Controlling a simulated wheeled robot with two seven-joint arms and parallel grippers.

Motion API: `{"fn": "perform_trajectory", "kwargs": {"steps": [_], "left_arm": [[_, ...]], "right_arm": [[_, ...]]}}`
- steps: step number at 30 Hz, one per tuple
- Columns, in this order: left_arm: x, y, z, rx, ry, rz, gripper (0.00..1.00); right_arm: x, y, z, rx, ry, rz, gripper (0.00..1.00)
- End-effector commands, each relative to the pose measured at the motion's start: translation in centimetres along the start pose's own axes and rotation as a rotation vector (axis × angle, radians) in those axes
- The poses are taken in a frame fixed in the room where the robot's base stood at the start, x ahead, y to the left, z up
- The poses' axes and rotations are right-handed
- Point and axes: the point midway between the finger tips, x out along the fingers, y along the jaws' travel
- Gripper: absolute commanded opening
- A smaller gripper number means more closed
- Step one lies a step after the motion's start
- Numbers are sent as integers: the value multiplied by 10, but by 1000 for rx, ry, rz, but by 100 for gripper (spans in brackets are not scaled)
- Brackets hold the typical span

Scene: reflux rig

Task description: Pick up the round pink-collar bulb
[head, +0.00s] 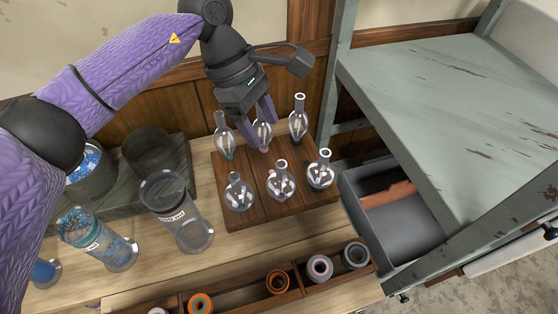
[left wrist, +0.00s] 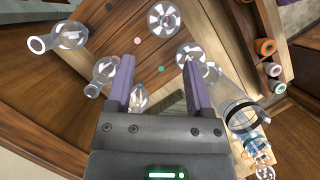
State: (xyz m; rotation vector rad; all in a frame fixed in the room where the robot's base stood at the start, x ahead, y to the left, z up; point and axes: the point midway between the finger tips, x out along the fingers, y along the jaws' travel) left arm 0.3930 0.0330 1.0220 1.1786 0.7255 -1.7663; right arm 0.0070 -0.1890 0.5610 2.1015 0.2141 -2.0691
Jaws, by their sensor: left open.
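Several clear glass bulbs stand in a wooden rack (head: 218,167). The front row has three rounder bulbs: left (head: 239,192), middle (head: 281,182) and right (head: 320,173). The back row has three slimmer bulbs: left (head: 224,138), middle (head: 262,132) and right (head: 298,122). A small pink spot (left wrist: 137,41) shows on the rack between the rows. My left gripper (head: 257,128) is open and empty over the back row, partly covering its middle bulb. My right gripper is not in view.
A clear cylinder (head: 176,216) stands left of the rack. A tray (head: 235,293) with orange, pink and grey rings lies in front. A grey drawer (head: 405,225) stands open at right, beside a pale green metal shelf (head: 460,100).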

Motion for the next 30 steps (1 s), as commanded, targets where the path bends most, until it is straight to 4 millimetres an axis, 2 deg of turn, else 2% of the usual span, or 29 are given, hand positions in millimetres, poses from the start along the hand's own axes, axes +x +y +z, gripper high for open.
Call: {"fn": "perform_trajectory", "kwargs": {"steps": [8, 15, 21, 22, 23, 30], "left_arm": [[50, -2, 0, 0, -3, -4, 67], [94, -5, 2, 0, -3, -4, 67], [97, -4, 3, 0, -2, 0, 67], [97, -4, 3, 0, -2, 0, 65], [97, -4, 3, 0, -2, 0, 58], [96, -4, 2, 0, -2, 0, 7]], "right_arm": [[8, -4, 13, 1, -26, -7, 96], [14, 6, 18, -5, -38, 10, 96], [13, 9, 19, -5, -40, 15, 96], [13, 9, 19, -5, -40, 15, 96], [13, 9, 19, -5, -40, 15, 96], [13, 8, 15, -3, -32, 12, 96]]}}
